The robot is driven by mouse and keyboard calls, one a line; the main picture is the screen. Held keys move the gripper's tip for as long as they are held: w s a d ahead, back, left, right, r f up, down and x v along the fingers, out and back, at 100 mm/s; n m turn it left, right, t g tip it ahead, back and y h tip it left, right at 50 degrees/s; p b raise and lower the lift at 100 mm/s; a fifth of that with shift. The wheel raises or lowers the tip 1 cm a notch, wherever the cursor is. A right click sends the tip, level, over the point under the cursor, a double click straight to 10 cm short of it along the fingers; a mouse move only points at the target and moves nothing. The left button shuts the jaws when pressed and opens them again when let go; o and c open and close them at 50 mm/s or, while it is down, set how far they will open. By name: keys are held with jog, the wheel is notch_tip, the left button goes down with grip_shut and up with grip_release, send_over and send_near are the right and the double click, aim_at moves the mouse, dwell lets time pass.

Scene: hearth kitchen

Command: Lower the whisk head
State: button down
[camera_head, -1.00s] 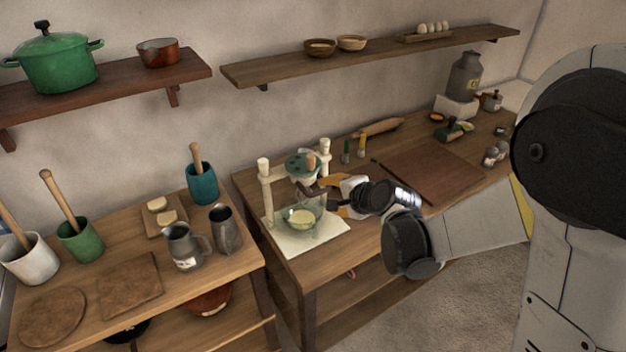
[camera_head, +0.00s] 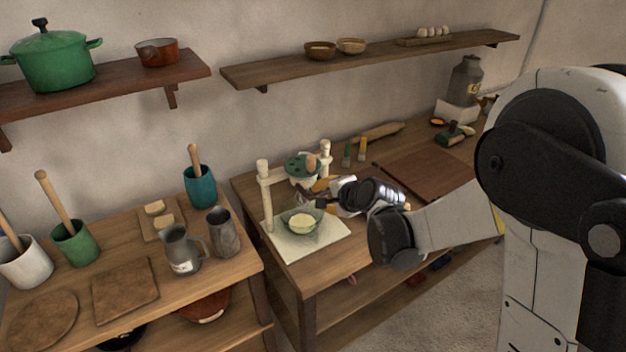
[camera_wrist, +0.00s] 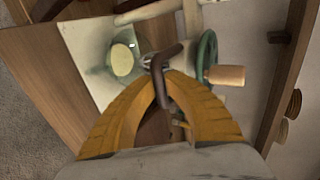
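The whisk stand has cream posts (camera_head: 266,200), a green wheel (camera_head: 300,163) with a wooden knob (camera_head: 312,163), and a pale base (camera_head: 325,241). A green-tinted glass bowl (camera_head: 289,224) with yellow contents stands on the base; it also shows in the wrist view (camera_wrist: 97,72). My gripper (camera_wrist: 166,74) is beside the stand on its right. Its yellow fingers converge in the wrist view, and their tips appear shut on a dark bent handle (camera_wrist: 161,92). In the head view my gripper (camera_head: 318,196) partly covers this area. The whisk head itself is not clear.
A brown board (camera_head: 430,175), a rolling pin (camera_head: 376,133) and two small upright tools (camera_head: 355,151) lie behind and right of my gripper. Metal jugs (camera_head: 182,250) and a teal crock (camera_head: 199,187) stand on the left table. A shelf (camera_head: 370,56) runs above.

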notch_tip(320, 180, down, 8)
jog(key=b, duration=0.7)
jog(key=c, duration=1.3)
grip_release()
jog(key=shift+r, duration=0.15)
jog(key=shift+c, duration=0.2)
jog(key=p+v, duration=0.2)
jog(key=v, duration=0.5)
